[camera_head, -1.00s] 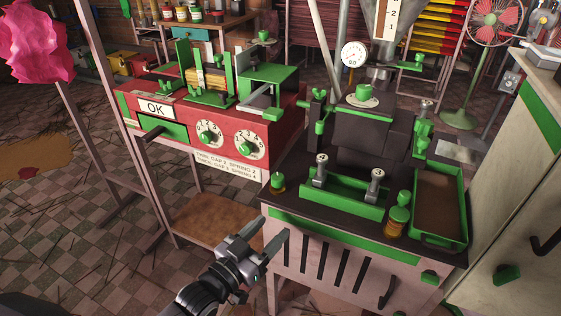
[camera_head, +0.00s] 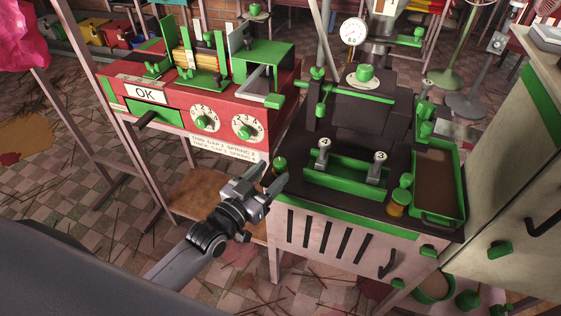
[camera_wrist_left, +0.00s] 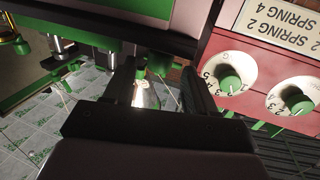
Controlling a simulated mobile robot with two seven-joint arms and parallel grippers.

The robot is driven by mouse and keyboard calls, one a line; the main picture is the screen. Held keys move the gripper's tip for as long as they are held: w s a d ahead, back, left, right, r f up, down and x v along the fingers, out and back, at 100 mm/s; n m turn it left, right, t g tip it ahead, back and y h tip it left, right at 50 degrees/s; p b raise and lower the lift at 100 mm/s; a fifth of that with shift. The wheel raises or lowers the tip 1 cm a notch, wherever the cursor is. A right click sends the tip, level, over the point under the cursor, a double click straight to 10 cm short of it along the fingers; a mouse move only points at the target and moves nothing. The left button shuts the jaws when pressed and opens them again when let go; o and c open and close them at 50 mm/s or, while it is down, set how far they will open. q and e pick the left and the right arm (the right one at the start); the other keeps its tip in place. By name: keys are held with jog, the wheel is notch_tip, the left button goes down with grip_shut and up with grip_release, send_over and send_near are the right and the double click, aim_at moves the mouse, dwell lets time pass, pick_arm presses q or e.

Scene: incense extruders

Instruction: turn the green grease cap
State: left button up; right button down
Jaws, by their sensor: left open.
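A small green cap (camera_head: 280,162) stands upright at the left front corner of the dark machine top; it looks like the grease cap. My left gripper (camera_head: 272,176) is open, its fingertips close below and in front of the cap in the head view. I cannot tell whether they touch it. In the left wrist view the open fingers (camera_wrist_left: 168,88) spread around a bright cone-shaped thing (camera_wrist_left: 145,93) with green above it; I cannot tell whether this is the cap's fitting. My right gripper is not in view.
A red machine (camera_head: 190,110) with two green-knobbed dials stands to the left. A green tray with two numbered posts (camera_head: 345,180), an amber jar with a green lid (camera_head: 398,203) and a green-rimmed bin (camera_head: 461,200) sit on the dark top.

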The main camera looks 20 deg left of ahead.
aim_at(276, 168)
pick_arm(q)
jog(key=shift+x, duration=2.3)
jog(key=c, duration=0.9)
